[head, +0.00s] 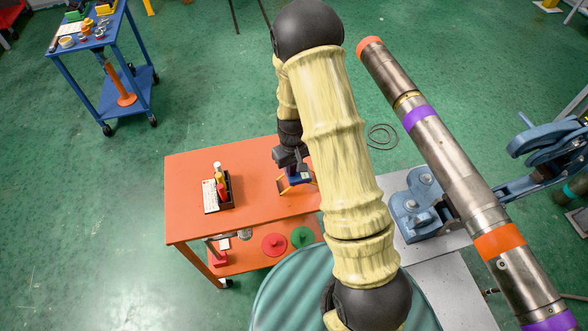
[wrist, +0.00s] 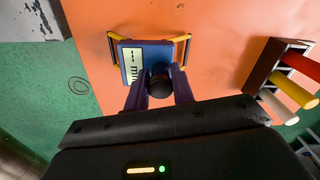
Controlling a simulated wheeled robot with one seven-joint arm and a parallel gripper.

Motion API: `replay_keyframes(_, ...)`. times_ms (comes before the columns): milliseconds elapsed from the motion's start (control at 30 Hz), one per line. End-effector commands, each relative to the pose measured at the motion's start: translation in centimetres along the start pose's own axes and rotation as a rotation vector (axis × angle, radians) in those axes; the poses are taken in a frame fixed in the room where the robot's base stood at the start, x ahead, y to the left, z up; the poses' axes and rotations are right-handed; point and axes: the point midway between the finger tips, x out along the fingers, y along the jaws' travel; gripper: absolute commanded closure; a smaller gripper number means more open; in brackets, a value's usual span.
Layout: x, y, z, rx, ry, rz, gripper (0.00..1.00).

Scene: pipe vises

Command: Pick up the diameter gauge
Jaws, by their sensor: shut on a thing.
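The diameter gauge (wrist: 132,62) is a blue device with a pale display and dark digits. Yellow arms stick out on both sides of it. It shows over the orange tabletop in the wrist view, and small in the head view (head: 296,178). My gripper (wrist: 160,86) is shut on the gauge at its near end, with a purple finger on each side of a round black part. In the head view my gripper (head: 292,161) reaches down to the gauge from above. I cannot tell whether the gauge touches the tabletop.
The orange table (head: 188,178) holds a black rack (head: 227,204) with red, yellow and white markers, left of the gauge. Red and green discs (head: 274,245) lie on its lower shelf. A blue cart (head: 118,92) stands back left.

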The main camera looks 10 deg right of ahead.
Motion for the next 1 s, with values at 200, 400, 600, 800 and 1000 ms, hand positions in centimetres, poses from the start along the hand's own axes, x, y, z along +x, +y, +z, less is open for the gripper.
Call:
replay_keyframes(200,-2.6,0.0,-0.1,-0.001,0.005,0.002,1.00)
replay_keyframes(400,-6.8,0.0,-0.2,-0.002,0.009,0.002,1.00)
replay_keyframes(600,-11.9,0.0,-0.2,-0.001,0.009,0.002,1.00)
replay_keyframes(800,-15.9,0.0,-0.1,0.000,0.005,0.002,1.00)
replay_keyframes(1000,-17.5,0.0,0.0,0.000,0.002,0.001,1.00)
